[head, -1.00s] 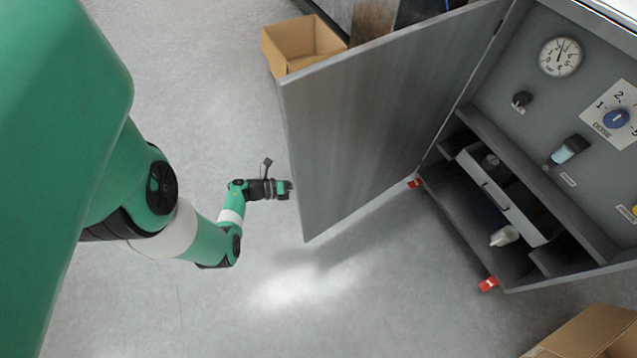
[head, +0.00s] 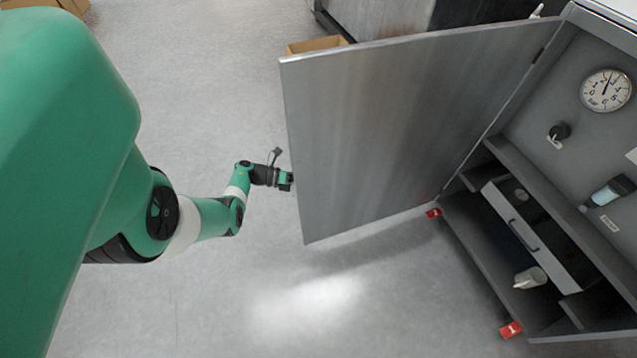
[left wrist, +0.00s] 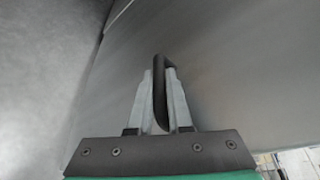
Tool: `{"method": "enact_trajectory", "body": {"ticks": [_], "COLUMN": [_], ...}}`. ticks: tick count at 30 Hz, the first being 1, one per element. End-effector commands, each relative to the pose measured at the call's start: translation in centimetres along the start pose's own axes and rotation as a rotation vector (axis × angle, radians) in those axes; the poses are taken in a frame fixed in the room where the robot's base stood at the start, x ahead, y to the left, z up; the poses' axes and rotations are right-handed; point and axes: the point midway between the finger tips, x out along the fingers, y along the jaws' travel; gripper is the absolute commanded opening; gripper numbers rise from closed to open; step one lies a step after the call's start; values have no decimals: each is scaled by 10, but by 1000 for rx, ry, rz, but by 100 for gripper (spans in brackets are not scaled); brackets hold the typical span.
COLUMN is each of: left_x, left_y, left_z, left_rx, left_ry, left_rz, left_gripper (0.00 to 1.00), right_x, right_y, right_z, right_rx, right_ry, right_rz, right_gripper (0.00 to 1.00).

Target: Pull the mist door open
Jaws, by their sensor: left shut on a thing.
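The mist door (head: 385,130) is a large grey panel swung wide open from the cabinet, its hinge side at the upper right in the head view. My left gripper (head: 290,181) is at the free edge of the door, on its outer side. In the left wrist view my left gripper (left wrist: 160,95) is shut on a dark bar handle (left wrist: 160,80) on the door's face. The handle is hidden behind the door in the head view. My right gripper is not in view.
The open cabinet shows a gauge (head: 606,90), a black knob (head: 559,131), a drawer (head: 535,235) and a white cup (head: 530,278) on its lower shelf. Red feet (head: 511,329) stand on the floor. A cardboard box (head: 317,44) is partly hidden behind the door. The floor in front is clear.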

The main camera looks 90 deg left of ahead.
Motion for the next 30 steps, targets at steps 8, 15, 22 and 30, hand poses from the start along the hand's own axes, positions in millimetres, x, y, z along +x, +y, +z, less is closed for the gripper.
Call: {"method": "enact_trajectory", "body": {"ticks": [8, 15, 22, 30], "left_x": [0, -20, -75, -114], "left_y": [-1, -2, -1, -1], "left_z": [1, 4, 4, 3], "left_rx": [3, 2, 2, 4], "left_ry": [-2, -6, -7, -2], "left_rz": [-3, 1, 1, -2], "left_gripper": [30, 30, 30, 30], "right_x": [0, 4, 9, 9], "right_y": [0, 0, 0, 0], "right_z": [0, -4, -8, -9], "right_rx": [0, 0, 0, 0], "right_ry": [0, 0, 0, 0], "right_rz": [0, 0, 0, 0], "right_gripper": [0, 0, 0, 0]}}
